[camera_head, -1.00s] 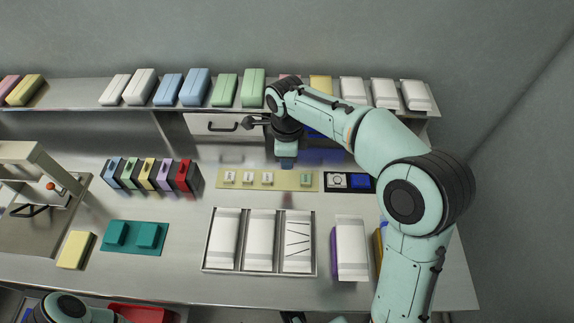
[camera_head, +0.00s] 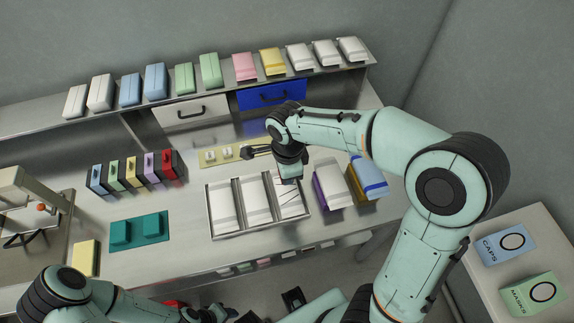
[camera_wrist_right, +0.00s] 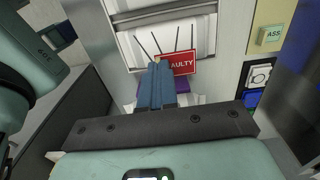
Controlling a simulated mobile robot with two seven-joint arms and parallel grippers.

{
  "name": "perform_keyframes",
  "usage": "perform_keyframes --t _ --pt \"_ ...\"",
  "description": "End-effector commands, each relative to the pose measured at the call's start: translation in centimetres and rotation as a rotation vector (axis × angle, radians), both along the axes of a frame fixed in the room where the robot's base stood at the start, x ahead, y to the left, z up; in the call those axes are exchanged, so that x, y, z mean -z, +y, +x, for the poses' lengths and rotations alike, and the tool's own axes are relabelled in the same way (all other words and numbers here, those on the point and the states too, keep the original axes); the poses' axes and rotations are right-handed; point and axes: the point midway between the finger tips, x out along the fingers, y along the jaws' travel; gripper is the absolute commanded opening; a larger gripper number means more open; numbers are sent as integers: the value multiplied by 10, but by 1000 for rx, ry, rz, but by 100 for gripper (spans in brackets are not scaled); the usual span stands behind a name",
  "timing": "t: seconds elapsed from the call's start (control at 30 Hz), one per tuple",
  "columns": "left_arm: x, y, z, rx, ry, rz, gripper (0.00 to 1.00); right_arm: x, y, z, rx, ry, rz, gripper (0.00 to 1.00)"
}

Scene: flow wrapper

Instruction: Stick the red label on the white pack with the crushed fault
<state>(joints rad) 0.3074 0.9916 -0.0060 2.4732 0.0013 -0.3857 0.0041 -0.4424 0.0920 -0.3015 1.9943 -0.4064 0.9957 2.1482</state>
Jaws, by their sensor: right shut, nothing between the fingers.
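A tray (camera_head: 213,222) holds white packs side by side. The rightmost pack (camera_head: 287,208) has dark crease lines, which also show on the white pack in the right wrist view (camera_wrist_right: 150,38). My right gripper (camera_head: 291,179) is over this pack, shut, and covers part of it. In the right wrist view, a red label (camera_wrist_right: 178,63) reading "FAULTY" lies at the shut fingertips (camera_wrist_right: 159,66), over the pack's near end. I cannot tell whether the label touches the pack. My left arm (camera_head: 70,285) is at the lower left; its gripper (camera_head: 208,314) is partly cut off at the bottom edge.
Another white pack (camera_head: 328,180) stands right of the tray with purple, brown and blue packs beside it. Coloured dispensers (camera_head: 130,173) and a teal mat (camera_head: 140,231) are left. A shelf (camera_head: 30,127) of packs runs behind. A yellow strip (camera_head: 236,153) lies behind the tray.

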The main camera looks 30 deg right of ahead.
Motion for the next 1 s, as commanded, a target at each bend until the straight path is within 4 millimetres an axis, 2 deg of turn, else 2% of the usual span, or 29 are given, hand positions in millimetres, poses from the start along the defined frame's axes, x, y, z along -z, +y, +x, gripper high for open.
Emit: perform_keyframes --t 0.27,0.8,1.0 --pt "2 0 -1 0 1 0 43 5 1 -3 -13 1 0 0" --pt "38 0 -18 1 21 -1 43 50 1 -4 -13 2 1 0" --pt "42 0 -20 0 22 0 43 57 1 -3 -12 1 1 0"
